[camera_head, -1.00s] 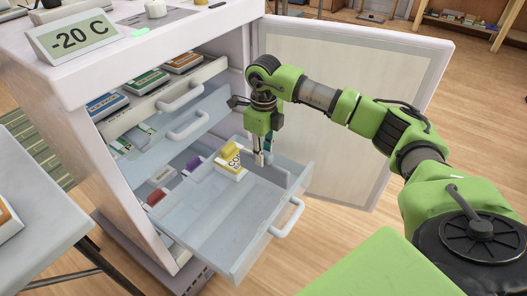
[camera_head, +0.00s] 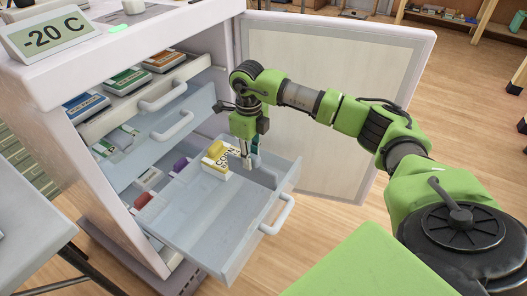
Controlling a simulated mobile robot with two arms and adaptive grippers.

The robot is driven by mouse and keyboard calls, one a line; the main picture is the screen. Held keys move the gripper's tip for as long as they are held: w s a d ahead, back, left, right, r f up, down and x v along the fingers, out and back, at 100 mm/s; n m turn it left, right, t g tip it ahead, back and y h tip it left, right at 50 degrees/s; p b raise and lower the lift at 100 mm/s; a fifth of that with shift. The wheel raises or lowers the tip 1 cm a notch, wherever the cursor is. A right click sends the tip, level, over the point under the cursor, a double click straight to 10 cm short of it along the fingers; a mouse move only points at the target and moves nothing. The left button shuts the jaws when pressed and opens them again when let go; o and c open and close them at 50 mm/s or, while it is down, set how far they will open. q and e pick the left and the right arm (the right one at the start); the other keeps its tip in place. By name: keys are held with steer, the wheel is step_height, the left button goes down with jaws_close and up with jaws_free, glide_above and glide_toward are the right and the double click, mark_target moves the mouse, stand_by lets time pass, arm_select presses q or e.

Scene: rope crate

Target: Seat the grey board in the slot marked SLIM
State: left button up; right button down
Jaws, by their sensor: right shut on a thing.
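I see no grey board and no slot marked SLIM in this view. My right gripper (camera_head: 246,156) points down into the back right of the pulled-out lower drawer (camera_head: 205,222) of a white freezer. Its fingers are shut on a small pale thing, mostly hidden, which I cannot identify. A yellow box (camera_head: 217,152) with dark lettering sits just left of the fingers; whether they touch it I cannot tell. My left gripper is not in view.
The freezer door (camera_head: 335,105) stands open behind my right arm. Purple (camera_head: 180,165) and red (camera_head: 143,200) items lie along the drawer's left side. Drawers above hold several labelled boxes. The drawer's front half is empty. A "-20 C" sign (camera_head: 50,33) stands on top.

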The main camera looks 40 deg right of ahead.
mark_target(252, 180)
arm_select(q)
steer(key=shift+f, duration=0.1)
arm_select(e)
steer(key=shift+f, duration=0.15)
stand_by(0.7)
steer(key=shift+f+b, duration=0.45)
steer(key=shift+f, duration=0.35)
steer(key=shift+f+b, duration=0.35)
steer(key=shift+f, duration=0.3)
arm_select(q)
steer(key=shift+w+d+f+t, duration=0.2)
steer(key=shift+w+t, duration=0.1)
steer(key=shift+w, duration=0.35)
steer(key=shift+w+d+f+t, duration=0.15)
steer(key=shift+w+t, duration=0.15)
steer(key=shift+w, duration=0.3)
arm_select(e)
steer(key=shift+f, duration=0.1)
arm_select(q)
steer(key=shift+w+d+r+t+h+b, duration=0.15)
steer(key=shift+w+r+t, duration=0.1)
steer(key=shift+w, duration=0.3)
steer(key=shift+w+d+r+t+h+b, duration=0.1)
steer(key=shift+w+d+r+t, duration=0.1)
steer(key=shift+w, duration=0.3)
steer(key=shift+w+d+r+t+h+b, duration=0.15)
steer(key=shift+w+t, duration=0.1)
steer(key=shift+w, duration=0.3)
arm_select(e)
steer(key=shift+f, duration=0.55)
